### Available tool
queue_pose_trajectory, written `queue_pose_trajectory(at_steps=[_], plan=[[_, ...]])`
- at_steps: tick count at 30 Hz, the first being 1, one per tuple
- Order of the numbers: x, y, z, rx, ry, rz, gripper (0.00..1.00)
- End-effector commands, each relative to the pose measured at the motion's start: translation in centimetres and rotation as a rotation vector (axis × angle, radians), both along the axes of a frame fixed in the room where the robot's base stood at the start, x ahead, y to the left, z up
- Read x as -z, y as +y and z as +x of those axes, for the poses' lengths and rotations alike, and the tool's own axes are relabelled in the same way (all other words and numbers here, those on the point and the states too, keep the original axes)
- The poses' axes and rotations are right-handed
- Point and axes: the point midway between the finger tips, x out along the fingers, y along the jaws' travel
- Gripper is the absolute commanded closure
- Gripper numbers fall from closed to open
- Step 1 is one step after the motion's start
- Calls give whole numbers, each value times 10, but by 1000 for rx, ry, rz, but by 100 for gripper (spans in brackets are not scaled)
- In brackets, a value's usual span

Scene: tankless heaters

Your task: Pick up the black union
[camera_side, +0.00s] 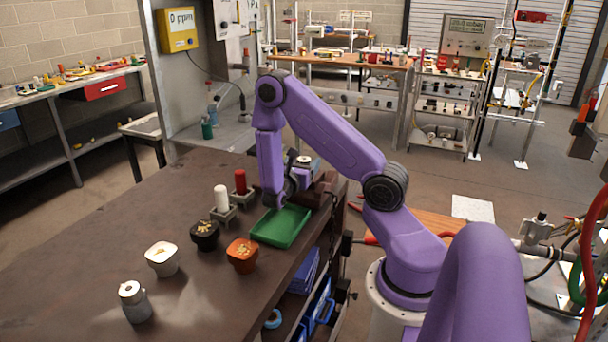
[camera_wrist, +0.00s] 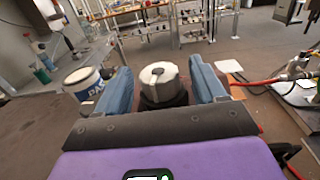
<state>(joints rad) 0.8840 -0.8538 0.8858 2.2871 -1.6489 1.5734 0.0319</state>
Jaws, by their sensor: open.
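My gripper (camera_wrist: 161,88) is open in the wrist view, with one blue-grey finger on each side. Between the fingers stands a piece with a pale, faceted top and a dark lower part (camera_wrist: 160,84), which may be the black union. I cannot tell whether the fingers touch it. In the side view my gripper (camera_side: 296,183) is low over the far right end of the brown bench, beyond the green tray. The arm hides much of that spot, and I cannot make out the union there.
The green tray (camera_side: 281,226) lies on the bench (camera_side: 75,245). Left of it are white (camera_side: 222,199) and red (camera_side: 240,182) cylinders in holders. A white-and-blue tub (camera_wrist: 83,84) is beside the left finger.

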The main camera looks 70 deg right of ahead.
Motion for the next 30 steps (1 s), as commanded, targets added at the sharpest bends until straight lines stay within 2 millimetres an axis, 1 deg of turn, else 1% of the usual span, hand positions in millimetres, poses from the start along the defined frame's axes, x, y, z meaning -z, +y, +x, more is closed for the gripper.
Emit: queue_pose_trajectory(at_steps=[1, 3, 10, 11, 12, 14, 15, 16, 17, 26, 30], plan=[[0, -5, 0, 2, 0, 0, 30], [0, -8, 0, 0, 1, 0, 30], [0, -8, 0, 0, 1, 0, 30], [0, -8, 0, 0, 1, 0, 40], [0, -8, 0, 0, 1, 0, 53], [0, -8, 0, -1, 1, 0, 73], [0, -8, 0, -1, 1, 0, 86], [0, -8, 0, -1, 1, 0, 95], [0, -8, 0, -1, 1, 0, 100], [-3, -8, 1, -1, -1, -2, 100], [-12, -8, 1, -1, -4, -2, 100]])
